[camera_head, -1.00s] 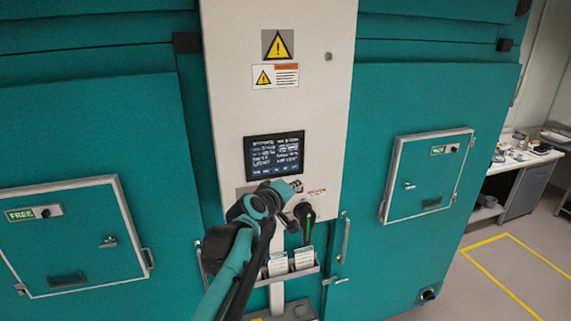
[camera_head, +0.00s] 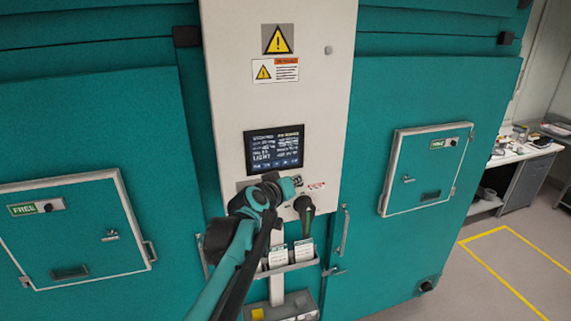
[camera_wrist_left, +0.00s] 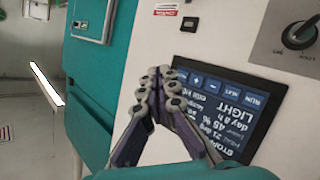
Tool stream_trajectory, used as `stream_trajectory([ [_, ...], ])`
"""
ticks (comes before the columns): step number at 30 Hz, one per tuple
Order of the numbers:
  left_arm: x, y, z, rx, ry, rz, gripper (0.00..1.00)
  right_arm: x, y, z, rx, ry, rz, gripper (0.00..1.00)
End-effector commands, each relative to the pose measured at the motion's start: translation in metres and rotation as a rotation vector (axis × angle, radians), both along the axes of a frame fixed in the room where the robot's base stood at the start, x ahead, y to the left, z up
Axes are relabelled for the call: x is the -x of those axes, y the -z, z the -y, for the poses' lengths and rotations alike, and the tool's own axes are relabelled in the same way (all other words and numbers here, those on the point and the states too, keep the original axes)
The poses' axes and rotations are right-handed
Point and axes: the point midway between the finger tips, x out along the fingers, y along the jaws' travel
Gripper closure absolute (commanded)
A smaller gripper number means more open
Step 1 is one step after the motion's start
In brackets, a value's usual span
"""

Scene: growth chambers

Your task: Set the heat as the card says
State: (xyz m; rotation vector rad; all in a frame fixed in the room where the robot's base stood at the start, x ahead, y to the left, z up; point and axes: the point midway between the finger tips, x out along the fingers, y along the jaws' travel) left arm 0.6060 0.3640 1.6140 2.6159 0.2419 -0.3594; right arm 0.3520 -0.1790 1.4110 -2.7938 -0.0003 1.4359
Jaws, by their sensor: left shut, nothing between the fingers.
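The dark control screen (camera_head: 274,149) is lit on the white column. In the left wrist view the screen (camera_wrist_left: 230,105) is upside down, with a row of blue buttons (camera_wrist_left: 225,87) and the readable word LIGHT; the other lines are mostly too blurred. My left gripper (camera_head: 293,184) is shut and empty below the screen. In the wrist view its fingertips (camera_wrist_left: 166,76) are beside the button row; contact cannot be told. Two white cards (camera_head: 277,256) (camera_head: 304,250) stand in a holder (camera_head: 291,268) under the panel; their text is unreadable. My right gripper is not seen.
A round knob (camera_wrist_left: 300,34) on a grey plate shows in the wrist view. Teal chamber doors with small hatches (camera_head: 75,232) (camera_head: 428,170) flank the column. Free floor is at right.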

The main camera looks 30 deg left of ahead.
Motion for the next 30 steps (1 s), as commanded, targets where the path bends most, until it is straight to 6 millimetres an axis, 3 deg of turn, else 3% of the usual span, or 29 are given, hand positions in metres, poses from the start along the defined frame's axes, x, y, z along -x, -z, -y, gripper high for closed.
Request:
stream_trajectory([
  [9, -0.029, 0.001, -0.036, 0.000, -0.002, 0.000, 1.00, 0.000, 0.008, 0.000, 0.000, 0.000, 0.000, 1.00],
  [15, -0.042, 0.001, -0.050, 0.000, 0.000, 0.000, 1.00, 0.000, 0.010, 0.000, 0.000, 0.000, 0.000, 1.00],
  [30, -0.046, 0.000, -0.055, 0.000, 0.000, 0.000, 1.00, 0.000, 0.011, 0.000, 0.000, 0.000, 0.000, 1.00],
])
